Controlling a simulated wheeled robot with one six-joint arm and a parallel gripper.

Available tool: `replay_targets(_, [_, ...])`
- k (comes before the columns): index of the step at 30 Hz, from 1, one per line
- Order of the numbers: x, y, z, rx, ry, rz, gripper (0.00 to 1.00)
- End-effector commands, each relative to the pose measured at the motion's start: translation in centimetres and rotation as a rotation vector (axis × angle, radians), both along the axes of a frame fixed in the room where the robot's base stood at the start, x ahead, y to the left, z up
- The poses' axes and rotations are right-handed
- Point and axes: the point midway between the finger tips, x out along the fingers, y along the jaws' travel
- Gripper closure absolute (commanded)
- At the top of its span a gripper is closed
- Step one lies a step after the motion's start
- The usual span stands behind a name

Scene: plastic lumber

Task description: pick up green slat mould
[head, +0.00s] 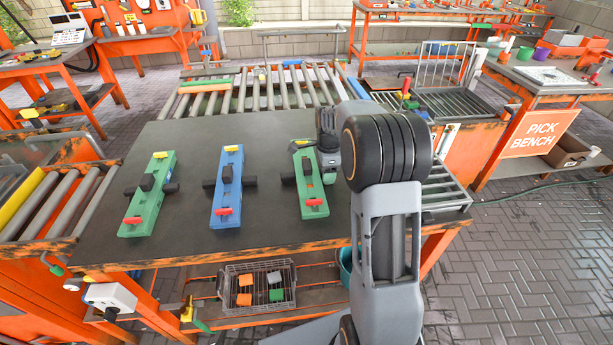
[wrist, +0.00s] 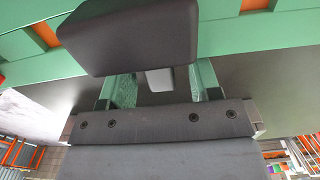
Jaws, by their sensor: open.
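Two green slat moulds lie on the dark bench top in the head view, one at the left (head: 148,203) and one at the right (head: 312,198). Each has a dark block handle across its middle, a red clip at the near end and a yellow one at the far end. My gripper (head: 322,172) is low at the right green mould, partly hidden by my wrist. In the wrist view, my gripper (wrist: 160,88) is open, its two fingers apart, close to a dark block (wrist: 130,35) over a green mould (wrist: 245,40). I cannot tell whether the fingers touch it.
A blue mould (head: 227,190) lies between the green ones on the bench (head: 270,237). A roller conveyor (head: 268,88) runs behind the bench, another (head: 62,205) at its left. A wire basket (head: 257,290) with orange and green pieces sits on the shelf below.

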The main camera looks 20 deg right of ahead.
Motion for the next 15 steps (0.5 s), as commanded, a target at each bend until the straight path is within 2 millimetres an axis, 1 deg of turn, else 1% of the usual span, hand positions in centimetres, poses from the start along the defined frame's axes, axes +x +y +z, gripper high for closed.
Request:
replay_targets(2, [0.0, 0.0, 0.01, 0.0, 0.0, 0.0, 0.43])
replay_targets(3, [0.0, 0.0, 0.02, 0.0, 0.0, 0.0, 0.44])
replay_targets(15, [0.0, -0.01, 0.05, 0.0, 0.0, 0.0, 0.83])
